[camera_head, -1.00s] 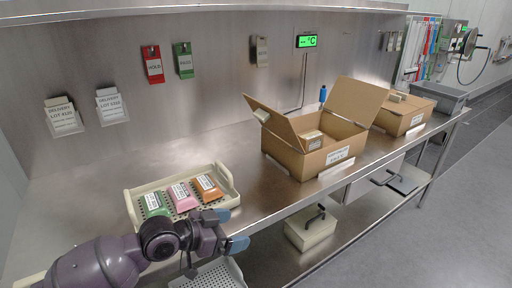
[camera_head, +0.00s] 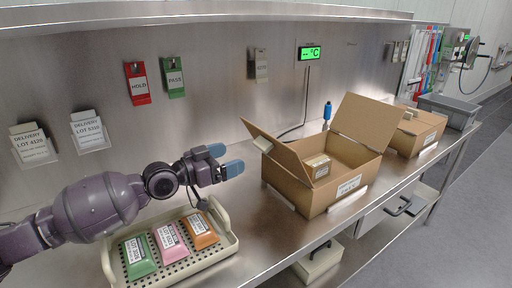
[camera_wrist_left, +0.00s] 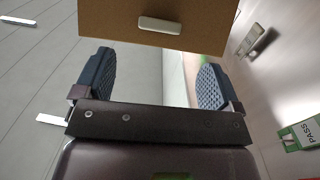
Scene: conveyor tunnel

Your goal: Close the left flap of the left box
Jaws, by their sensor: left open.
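The left box (camera_head: 318,195) is an open brown cardboard carton on the steel bench. Its left flap (camera_head: 278,155) stands out up and to the left, with a small pale block (camera_head: 263,144) on it. Its far right flap (camera_head: 361,122) stands upright. My left gripper (camera_head: 227,161) is open and empty, just left of the left flap and apart from it. In the left wrist view the flap (camera_wrist_left: 205,35) with its pale block (camera_wrist_left: 159,25) lies ahead of the open fingers (camera_wrist_left: 154,82). My right gripper is not in view.
A cream tray (camera_head: 229,245) with green, pink and orange packs sits below my left arm. A second cardboard box (camera_head: 415,133) stands right of the left box, with a grey bin (camera_head: 450,108) beyond. A blue-topped bottle (camera_head: 327,113) stands behind the left box.

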